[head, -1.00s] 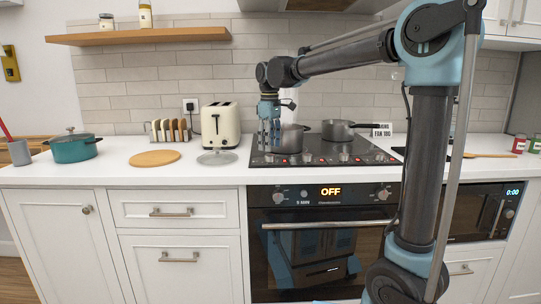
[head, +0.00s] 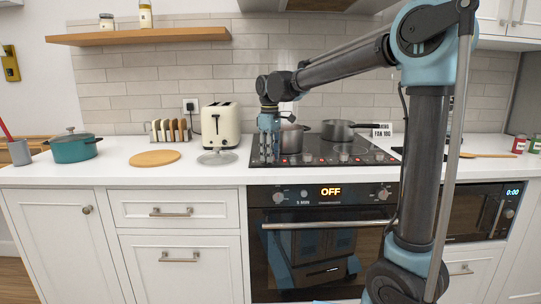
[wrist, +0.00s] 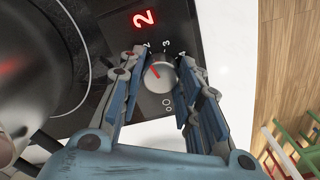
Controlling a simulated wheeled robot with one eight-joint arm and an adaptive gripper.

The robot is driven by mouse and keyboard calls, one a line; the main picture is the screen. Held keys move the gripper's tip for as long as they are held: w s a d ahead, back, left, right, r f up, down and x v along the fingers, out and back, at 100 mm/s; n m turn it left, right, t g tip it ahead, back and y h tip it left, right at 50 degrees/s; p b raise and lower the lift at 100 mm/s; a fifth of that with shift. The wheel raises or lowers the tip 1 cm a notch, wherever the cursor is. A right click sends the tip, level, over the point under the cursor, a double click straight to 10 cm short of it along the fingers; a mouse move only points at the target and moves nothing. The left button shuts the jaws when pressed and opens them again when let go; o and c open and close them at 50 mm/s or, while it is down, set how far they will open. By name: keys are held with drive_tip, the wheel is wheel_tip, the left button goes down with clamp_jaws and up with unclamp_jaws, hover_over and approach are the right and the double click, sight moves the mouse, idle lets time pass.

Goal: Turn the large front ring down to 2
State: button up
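In the wrist view a round metal knob (wrist: 160,75) with a red pointer line sits on the black hob's front strip. Marks including 3 and 4 are printed around it, and the pointer slants toward the upper left. A red display digit (wrist: 144,18) beside it reads 2. My gripper (wrist: 163,67) is open, with one finger on each side of the knob. I cannot tell whether either finger touches it. In the head view my gripper (head: 268,153) is low over the front left of the hob (head: 325,160) and hides this knob.
A grey pot (head: 291,140) stands on the hob right behind my gripper, and a saucepan (head: 338,130) stands farther right. A glass lid (head: 216,157), a cream toaster (head: 220,125) and a round board (head: 155,158) are to the left. The oven display (head: 331,191) reads OFF.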

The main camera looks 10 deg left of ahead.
drive_tip(key=shift+m, duration=0.5)
drive_tip(key=o, duration=1)
drive_tip(key=shift+w, duration=0.1)
drive_tip(key=shift+o, duration=0.2)
drive_tip(key=shift+r, duration=0.1)
wheel_tip(320, 180, up, 12)
